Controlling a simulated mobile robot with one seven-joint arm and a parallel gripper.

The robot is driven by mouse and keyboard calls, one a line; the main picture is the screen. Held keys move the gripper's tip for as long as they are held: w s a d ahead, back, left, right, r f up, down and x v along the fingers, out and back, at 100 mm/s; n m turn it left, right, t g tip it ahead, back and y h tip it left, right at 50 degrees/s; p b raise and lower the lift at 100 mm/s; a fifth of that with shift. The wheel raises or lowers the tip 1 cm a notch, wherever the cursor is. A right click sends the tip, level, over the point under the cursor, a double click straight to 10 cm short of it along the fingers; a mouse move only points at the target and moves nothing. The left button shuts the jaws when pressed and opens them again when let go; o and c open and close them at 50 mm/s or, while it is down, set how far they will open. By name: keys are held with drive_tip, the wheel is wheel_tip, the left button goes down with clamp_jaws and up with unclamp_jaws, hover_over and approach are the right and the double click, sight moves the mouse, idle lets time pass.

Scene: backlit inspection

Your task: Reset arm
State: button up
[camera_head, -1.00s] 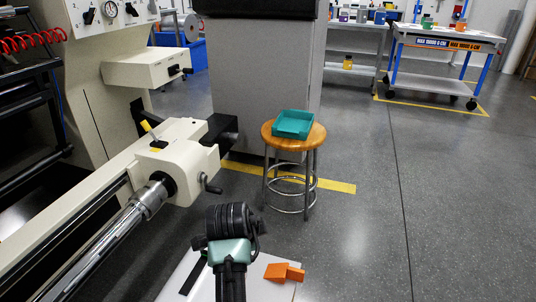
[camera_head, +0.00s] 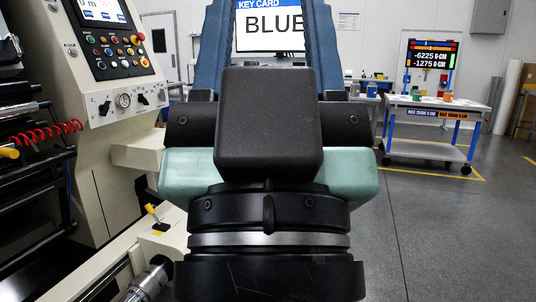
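My gripper (camera_head: 270,55) is raised close in front of the camera and fills the middle of the view. It appears as a black block and teal housing above a black wrist with a silver ring. Two blue finger-like parts rise on either side, wide apart, and run up to the top edge. Nothing shows held between them; their tips are cut off.
Behind the gripper, a screen (camera_head: 272,22) reads "KEY CARD" and "BLUE". A cream machine (camera_head: 95,165) with a button panel stands at the left. A cart (camera_head: 430,151) with a display above it stands at the back right.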

wheel_tip(320, 180, up, 34)
drive_tip(key=p, duration=3.1)
drive_tip(key=shift+p, duration=0.35)
